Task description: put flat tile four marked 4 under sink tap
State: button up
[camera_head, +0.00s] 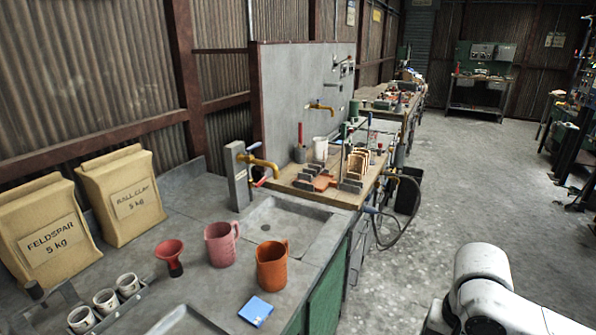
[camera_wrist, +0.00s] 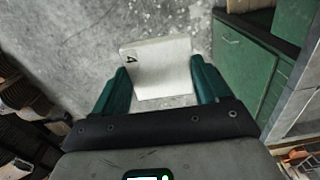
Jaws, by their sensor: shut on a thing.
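My gripper (camera_wrist: 161,88) is shut on a pale flat tile (camera_wrist: 163,70) in the wrist view. A dark 4 shows near the tile's upper left corner. The tile sits between the two green fingers, with the concrete floor below it. Neither the gripper nor the tile is in the head view.
An orange jug (camera_head: 272,265), a pink jug (camera_head: 221,243) and a blue tile (camera_head: 256,311) stand on the counter in front of the sink. A red funnel (camera_head: 170,257) and two sacks (camera_head: 120,194) are at the left. A wooden bench (camera_head: 340,186) with racks adjoins behind. The floor (camera_head: 440,215) at right is clear.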

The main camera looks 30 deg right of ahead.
jog(key=w+a+f+n, duration=0.6)
jog(key=a+f, duration=0.2)
jog(key=a, duration=0.3)
jog(key=w+a+f+n, duration=0.5)
jog(key=a+f, duration=0.3)
jog(key=a, duration=0.3)
jog(key=shift+w+f+n, duration=0.2)
jog(key=shift+w+n, duration=0.15)
jog(key=shift+n, duration=0.15)
jog(key=shift+a, duration=0.1)
jog(key=shift+d, duration=0.2)
